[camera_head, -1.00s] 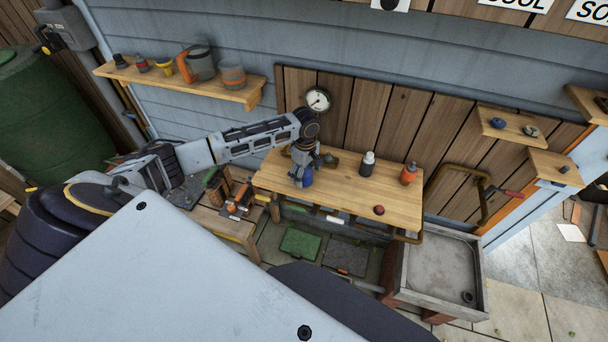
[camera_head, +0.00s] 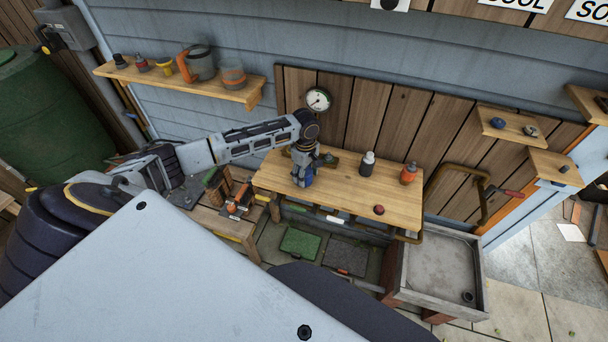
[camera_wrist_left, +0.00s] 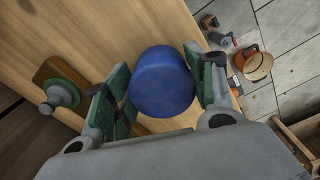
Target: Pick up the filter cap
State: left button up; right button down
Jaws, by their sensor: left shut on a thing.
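The filter cap, which I take to be the round blue piece (camera_head: 308,180), is at the left part of the wooden bench shelf. In the left wrist view the blue cap (camera_wrist_left: 162,82) sits between the two green-padded fingers. My left gripper (camera_head: 302,175) points down at it and is shut on it, a pad on each side. The fingers hide part of the cap in the head view. I cannot tell whether the cap still touches the shelf. My right gripper is not in view.
The wooden shelf (camera_head: 345,198) also bears a dark white-topped bottle (camera_head: 367,165), an orange bottle (camera_head: 408,174) and a small red ball (camera_head: 379,210). A green knobbed piece on a wood block (camera_wrist_left: 63,94) stands close beside the gripper. A grey sink (camera_head: 440,262) is at right.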

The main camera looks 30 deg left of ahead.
pick_arm(q)
jog(key=shift+r, duration=0.1)
jog(key=shift+r, duration=4.9)
jog(key=shift+d, duration=0.1)
